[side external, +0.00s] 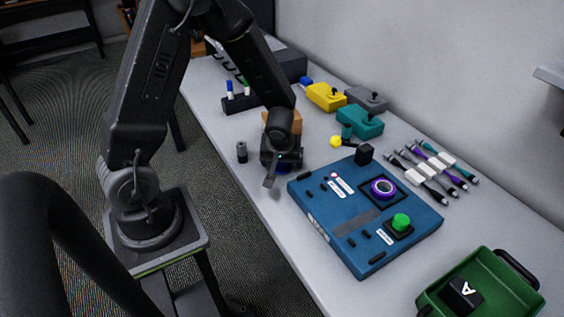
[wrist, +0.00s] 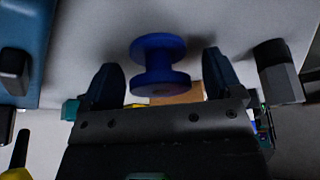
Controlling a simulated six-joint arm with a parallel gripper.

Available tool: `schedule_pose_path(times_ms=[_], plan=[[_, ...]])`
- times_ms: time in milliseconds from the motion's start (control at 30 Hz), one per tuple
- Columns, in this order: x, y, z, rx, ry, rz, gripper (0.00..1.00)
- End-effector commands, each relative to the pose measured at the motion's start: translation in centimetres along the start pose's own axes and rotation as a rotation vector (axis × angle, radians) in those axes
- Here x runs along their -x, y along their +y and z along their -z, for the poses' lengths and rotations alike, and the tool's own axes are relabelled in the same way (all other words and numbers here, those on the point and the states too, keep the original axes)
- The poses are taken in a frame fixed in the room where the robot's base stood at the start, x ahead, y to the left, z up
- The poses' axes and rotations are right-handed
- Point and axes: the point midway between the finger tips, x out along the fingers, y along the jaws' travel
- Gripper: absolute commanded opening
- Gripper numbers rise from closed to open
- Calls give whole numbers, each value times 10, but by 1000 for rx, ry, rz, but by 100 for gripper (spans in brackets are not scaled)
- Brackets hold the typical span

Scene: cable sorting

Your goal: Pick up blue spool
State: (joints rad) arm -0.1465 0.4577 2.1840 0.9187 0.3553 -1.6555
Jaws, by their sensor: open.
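The blue spool (wrist: 160,65) shows in the wrist view, upright on the table, with a wide flange at each end and a narrow middle. My gripper (wrist: 163,80) is open, with one finger on each side of the spool, and I see a gap on both sides. In the side view my gripper (side external: 272,178) points down low over the table, left of the blue panel. There the spool is mostly hidden behind my gripper; only a small bit of blue (side external: 284,168) shows.
The blue panel box (side external: 345,245) with buttons stands right of my gripper. A small dark cylinder (side external: 242,152) stands to the left. Yellow (side external: 325,97) and teal (side external: 360,121) boxes stand behind, with several cables (side external: 440,165) at the back right. A green bin (side external: 430,300) is at the front right.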

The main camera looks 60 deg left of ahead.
Motion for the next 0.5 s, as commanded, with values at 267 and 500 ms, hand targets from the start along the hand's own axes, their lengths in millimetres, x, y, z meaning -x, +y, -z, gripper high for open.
schedule_pose_path(times_ms=[267,500], plan=[[0,0,0,0,0,0,77],[0,0,0,0,0,0,54]])
